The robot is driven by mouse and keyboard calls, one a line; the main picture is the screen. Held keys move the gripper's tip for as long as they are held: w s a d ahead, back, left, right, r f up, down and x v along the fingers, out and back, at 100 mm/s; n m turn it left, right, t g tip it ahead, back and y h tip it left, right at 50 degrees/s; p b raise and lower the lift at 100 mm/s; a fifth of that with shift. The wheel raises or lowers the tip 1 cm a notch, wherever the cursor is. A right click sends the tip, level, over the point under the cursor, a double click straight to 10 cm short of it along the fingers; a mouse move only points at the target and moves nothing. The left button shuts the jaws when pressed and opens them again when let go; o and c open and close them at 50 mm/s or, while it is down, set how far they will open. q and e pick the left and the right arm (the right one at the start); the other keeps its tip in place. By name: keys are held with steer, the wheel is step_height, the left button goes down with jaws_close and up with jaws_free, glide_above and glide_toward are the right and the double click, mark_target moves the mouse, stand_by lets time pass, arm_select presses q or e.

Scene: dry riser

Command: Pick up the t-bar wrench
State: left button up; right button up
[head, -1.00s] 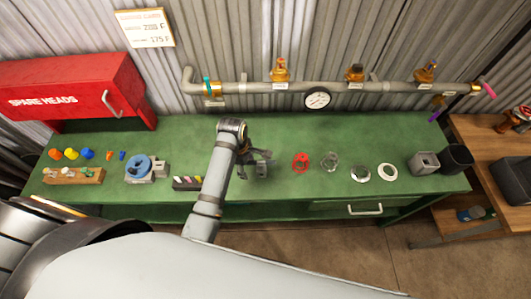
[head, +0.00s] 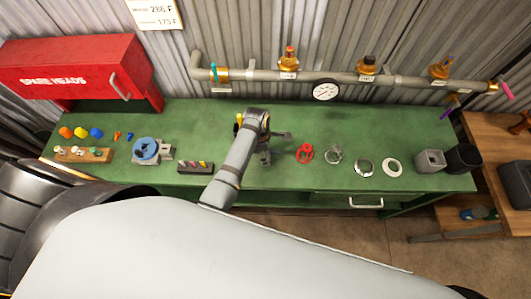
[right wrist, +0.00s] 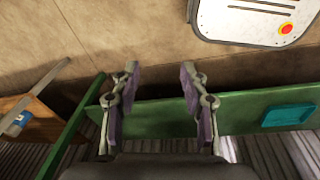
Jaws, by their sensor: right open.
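I cannot make out a t-bar wrench for certain in either view. My left gripper (head: 274,146) is over the middle of the green workbench (head: 330,125), left of a red ring-shaped part (head: 305,153). Its grey parts are small and partly covered by my wrist, so its jaw opening and any contact are unclear. A small yellow piece shows behind that wrist. My right gripper (right wrist: 158,100) shows only in the right wrist view. It is open, with nothing between its fingers, and floor and a green bench edge (right wrist: 245,115) lie beyond it.
Left on the bench are a blue round-topped fixture (head: 146,149), a wooden block (head: 84,154) and a dark tray (head: 196,167). Right are metal rings (head: 364,168), a grey square holder (head: 430,160) and a black cup (head: 463,158). A pipe (head: 420,80) with valves and a red cabinet (head: 75,75) line the back.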

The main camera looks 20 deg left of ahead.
arm_select(q)
steer(key=shift+s+d+f, duration=0.1)
steer(key=shift+f, duration=0.5)
steer(key=shift+s+d+f, duration=0.1)
steer(key=shift+f, duration=0.45)
steer(key=shift+w+f, duration=0.1)
steer(key=shift+f, duration=0.2)
jaws_close()
